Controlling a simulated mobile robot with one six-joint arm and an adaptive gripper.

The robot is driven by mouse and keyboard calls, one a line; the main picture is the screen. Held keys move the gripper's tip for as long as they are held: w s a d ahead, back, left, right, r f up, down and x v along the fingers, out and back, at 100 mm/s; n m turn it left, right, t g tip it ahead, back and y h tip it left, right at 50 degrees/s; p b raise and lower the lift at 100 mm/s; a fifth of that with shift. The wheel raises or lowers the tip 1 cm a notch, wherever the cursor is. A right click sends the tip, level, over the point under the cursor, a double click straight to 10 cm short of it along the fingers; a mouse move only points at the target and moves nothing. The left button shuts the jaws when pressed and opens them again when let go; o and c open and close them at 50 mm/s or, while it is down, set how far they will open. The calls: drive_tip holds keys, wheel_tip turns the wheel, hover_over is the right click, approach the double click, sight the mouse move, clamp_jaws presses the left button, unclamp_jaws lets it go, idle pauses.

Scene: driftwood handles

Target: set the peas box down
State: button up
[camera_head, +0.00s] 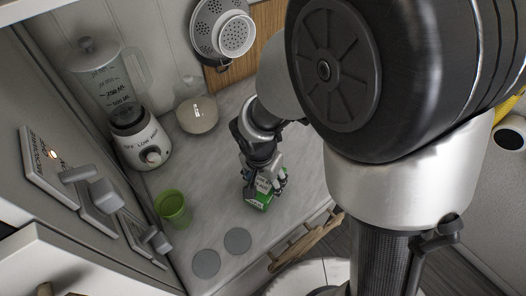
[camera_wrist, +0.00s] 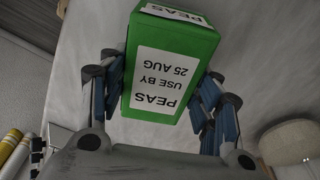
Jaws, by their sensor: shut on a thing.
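The peas box (camera_wrist: 171,55) is green with white labels reading "PEAS" and "USE BY 25 AUG". In the wrist view it sits between the blue-padded fingers of my gripper (camera_wrist: 162,95), which is shut on it. The label reads upside down there. In the head view my gripper (camera_head: 264,183) holds the peas box (camera_head: 258,201) over the grey counter (camera_head: 222,185), near its front edge. The fingers hide part of the box. I cannot tell whether its bottom touches the counter.
A green cup (camera_head: 173,208) and two grey discs (camera_head: 206,263) are to the left of the box. A blender (camera_head: 140,140) and a round pale object (camera_head: 197,114) stand farther back. Driftwood handles (camera_head: 305,240) project below the counter's front edge. Counter between cup and box is clear.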

drive_tip(key=shift+f, duration=0.9)
drive_tip(key=shift+f, duration=0.1)
drive_tip(key=shift+f+b, duration=0.15)
drive_tip(key=shift+b, duration=0.25)
drive_tip(key=o, duration=1.3)
